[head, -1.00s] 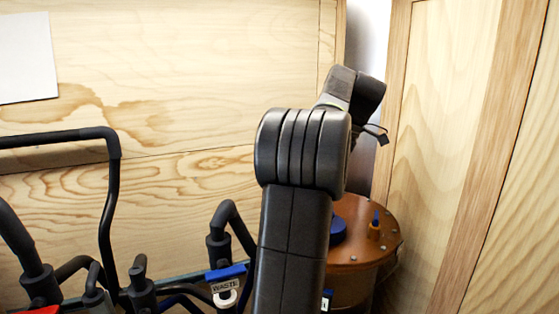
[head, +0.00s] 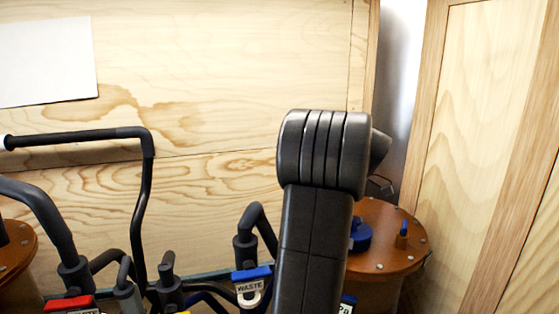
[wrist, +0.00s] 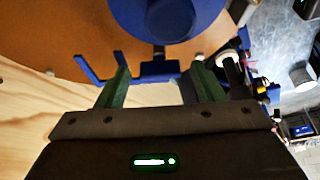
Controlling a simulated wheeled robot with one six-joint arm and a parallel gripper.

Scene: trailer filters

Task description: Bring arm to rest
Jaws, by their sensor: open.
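My arm rises as a black column in the front of the head view, and its upper joint hides whatever lies behind it. My gripper is out of sight there. In the wrist view my gripper (wrist: 160,88) is open, with its two green fingers apart and nothing held between them. Beyond the fingertips is an orange-brown round lid (wrist: 60,30) with a large blue cap (wrist: 155,15). A blue bracket-like part (wrist: 145,72) shows just beyond and between the fingers; I cannot tell whether it touches them.
An orange-brown canister (head: 385,245) stands right of my arm, and part of another shows at far left. Black pipes (head: 148,190), a blue WASTE tag (head: 250,273) and a red tag (head: 70,303) are at lower left. Wooden panels (head: 220,60) close off the back and right.

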